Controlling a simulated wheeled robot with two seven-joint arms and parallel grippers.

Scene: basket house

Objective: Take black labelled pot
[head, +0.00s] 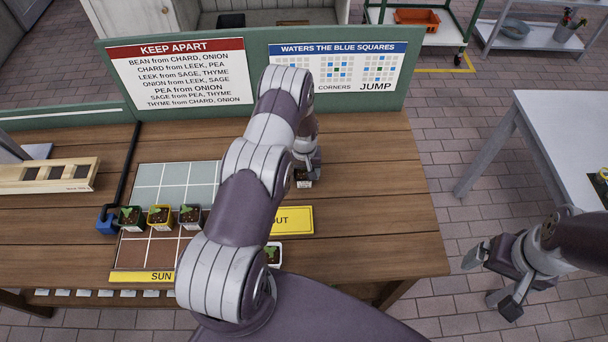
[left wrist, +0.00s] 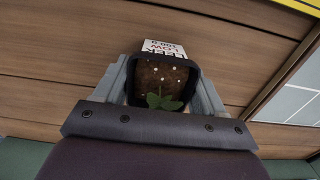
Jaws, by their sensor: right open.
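A black pot (left wrist: 163,82) with dark speckled soil, a small green seedling and a white label lies between my left gripper's fingers in the left wrist view. The label reads LEEK and LOW; its last line is hard to read. My left gripper (head: 305,172) is over the wooden table right of the tile grid, its fingers (left wrist: 162,85) against both sides of the pot. In the head view only a little of the pot and label shows below the gripper. My right gripper (head: 497,278) is open and empty, off the table at the right.
Several potted seedlings (head: 160,217) stand on the tile grid (head: 172,183) above the SUN strip. A yellow sign (head: 295,220) and another pot (head: 273,254) are partly behind my left arm. A green board (head: 257,50) with notices borders the table's back. A wooden rack (head: 50,175) lies at left.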

